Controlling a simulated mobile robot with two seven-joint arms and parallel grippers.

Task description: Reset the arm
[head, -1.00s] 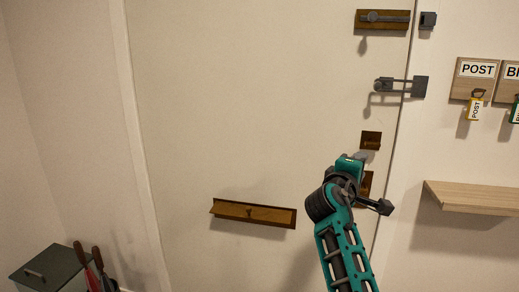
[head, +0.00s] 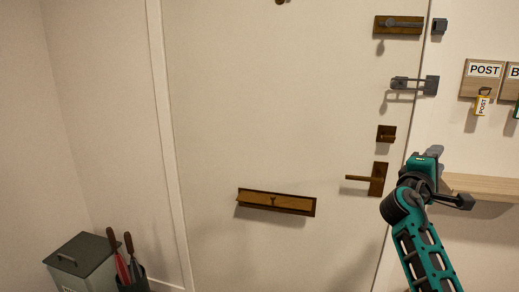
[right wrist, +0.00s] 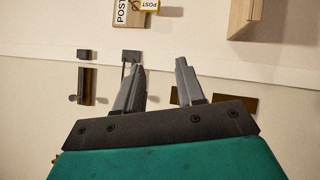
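My right arm reaches up from the lower right in the head view, with its teal and black gripper (head: 434,156) in front of the wall just right of the door's edge. In the right wrist view the two grey fingers of the right gripper (right wrist: 160,82) stand apart with nothing between them. The door (head: 270,110) is cream and looks shut. Its brown lever handle (head: 378,179) is left of the gripper and apart from it in the head view. My left gripper is not in view.
A slide bolt (head: 400,24), a grey latch (head: 414,85) and a small brown lock plate (head: 386,134) line the door's right edge. A letter slot (head: 276,202) sits lower. A wooden shelf (head: 485,187) is behind the gripper. A grey box (head: 80,262) and umbrellas stand lower left.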

